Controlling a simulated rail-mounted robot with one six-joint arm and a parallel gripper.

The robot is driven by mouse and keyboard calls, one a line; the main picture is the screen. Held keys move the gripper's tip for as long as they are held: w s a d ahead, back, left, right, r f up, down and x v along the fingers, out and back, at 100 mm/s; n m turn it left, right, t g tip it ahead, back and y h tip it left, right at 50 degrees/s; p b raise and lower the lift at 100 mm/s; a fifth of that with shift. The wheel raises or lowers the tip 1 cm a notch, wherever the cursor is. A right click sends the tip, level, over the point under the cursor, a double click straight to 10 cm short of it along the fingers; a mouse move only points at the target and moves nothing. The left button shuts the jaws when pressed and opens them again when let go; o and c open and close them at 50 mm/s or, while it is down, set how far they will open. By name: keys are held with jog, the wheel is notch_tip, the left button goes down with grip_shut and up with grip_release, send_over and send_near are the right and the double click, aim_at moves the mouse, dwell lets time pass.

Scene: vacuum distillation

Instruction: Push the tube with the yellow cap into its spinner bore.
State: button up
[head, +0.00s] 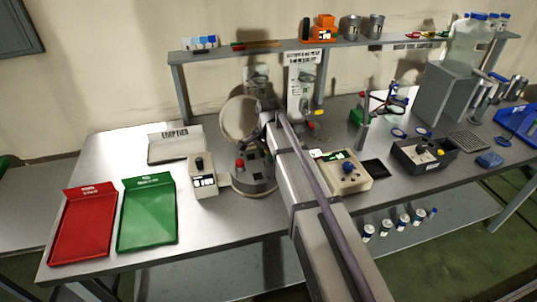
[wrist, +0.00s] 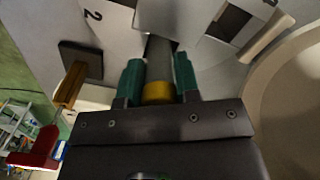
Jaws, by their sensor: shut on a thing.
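The tube (wrist: 158,48) with the yellow cap (wrist: 158,92) is between the two green fingers of my gripper (wrist: 159,76) in the wrist view. My gripper is shut on it just at the cap. The tube's far end meets the pale spinner top (wrist: 112,35), which has a "2" printed on it. How deep the tube sits in a bore cannot be told. In the head view the round spinner (head: 254,180) stands mid-table with its round lid (head: 238,117) raised. My arm hides the gripper and the yellow cap there.
A control box (head: 202,177) is left of the spinner, then green (head: 147,212) and red trays (head: 83,222). Another box (head: 343,174) is to the right.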

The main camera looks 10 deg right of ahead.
jog(key=shift+f+b, duration=0.95)
jog(key=shift+f, duration=0.05)
jog(key=o, duration=1)
notch_tip(320, 180, up, 11)
jog(key=p, duration=1.1)
jog(key=shift+f, duration=0.1)
